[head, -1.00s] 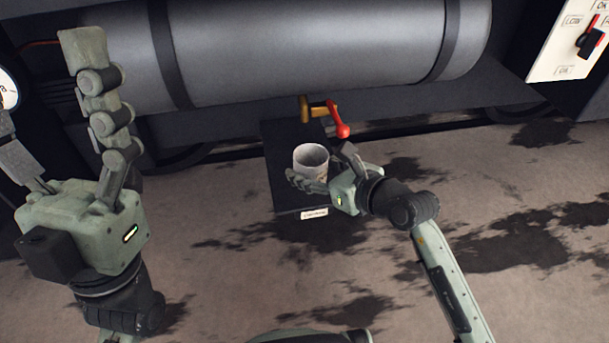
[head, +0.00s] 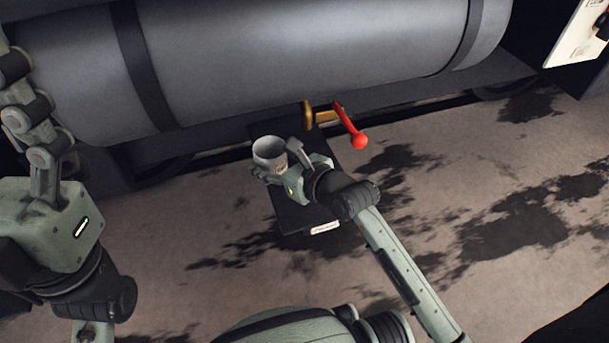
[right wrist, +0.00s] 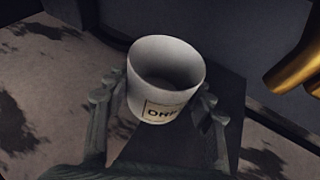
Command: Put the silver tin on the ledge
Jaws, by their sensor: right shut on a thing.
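The silver tin (head: 270,152) is a light-grey open-topped cup with a dark-lettered label. It looks empty and upright. It also shows in the right wrist view (right wrist: 165,72), between the fingers. My right gripper (head: 274,170) is shut on its sides. A dark flat slab with a small white label, seemingly the ledge (head: 300,216), lies below and right of the tin in the head view. The tin appears raised above it, near its left edge; the exact height is unclear. My left gripper (head: 25,105) is at the far left, partly cut off, apart from the tin.
A brass tap (head: 310,113) with a red lever (head: 357,137) sticks out just right of the tin. A large grey cylinder (head: 300,50) spans the back. A white panel (head: 577,35) is at the upper right. Stained ground (head: 430,215) lies open to the right.

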